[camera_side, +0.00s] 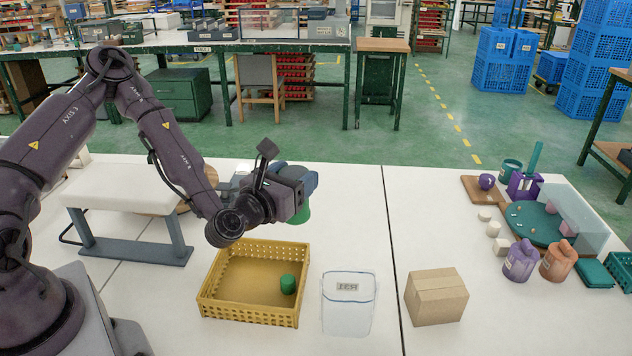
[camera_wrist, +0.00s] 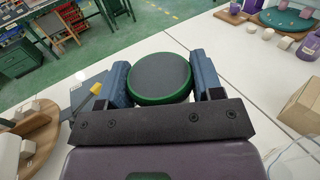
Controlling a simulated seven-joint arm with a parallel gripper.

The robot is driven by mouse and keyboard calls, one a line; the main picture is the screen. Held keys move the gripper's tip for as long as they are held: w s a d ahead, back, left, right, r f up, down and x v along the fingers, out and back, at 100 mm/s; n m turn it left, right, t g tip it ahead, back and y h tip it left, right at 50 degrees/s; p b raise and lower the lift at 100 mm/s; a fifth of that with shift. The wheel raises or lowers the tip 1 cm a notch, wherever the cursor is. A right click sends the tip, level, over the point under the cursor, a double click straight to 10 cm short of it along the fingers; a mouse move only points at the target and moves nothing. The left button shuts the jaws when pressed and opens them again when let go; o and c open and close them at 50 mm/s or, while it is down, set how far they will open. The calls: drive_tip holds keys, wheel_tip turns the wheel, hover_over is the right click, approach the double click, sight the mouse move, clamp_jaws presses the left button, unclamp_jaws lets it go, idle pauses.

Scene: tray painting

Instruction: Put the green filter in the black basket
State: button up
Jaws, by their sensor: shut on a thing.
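My gripper (camera_side: 299,190) is shut on a green round piece (camera_side: 301,215), likely the green filter, held in the air above the far right side of the yellow basket (camera_side: 222,308). In the wrist view the held piece (camera_wrist: 160,76) shows a dark grey round face with a green rim, between the two blue fingers. A second green cylinder (camera_side: 288,284) stands inside the yellow basket, near its right wall. I see no black basket; the open one below my gripper is yellow with slotted walls.
A clear bin (camera_side: 347,318) and a cardboard box (camera_side: 436,297) stand right of the yellow basket. A white padded stand (camera_side: 137,191) is at left. Purple and orange jugs (camera_side: 520,261) and a teal basket (camera_side: 621,268) are at far right.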

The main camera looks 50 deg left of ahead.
drive_tip(key=shift+s+r, duration=0.2)
drive_tip(key=shift+s, duration=0.3)
drive_tip(key=s+d+r+m+h, duration=0.15)
drive_tip(key=d+m+h, duration=0.7)
drive_tip(key=d, duration=1.45)
drive_tip(key=s+d+r+m+g+h, duration=0.1)
drive_tip(key=s+d+m+g+h, duration=0.25)
drive_tip(key=d+h, duration=0.45)
drive_tip(key=s+d+r+m+g+h, duration=0.1)
drive_tip(key=s+d+m+g+h, duration=0.3)
drive_tip(key=d, duration=0.8)
wheel_tip(320, 180, down, 8)
drive_tip(key=s+n, duration=0.1)
drive_tip(key=shift+r, duration=0.2)
drive_tip(key=shift+f, duration=0.1)
drive_tip(key=shift+f, duration=0.5)
drive_tip(key=o, duration=1)
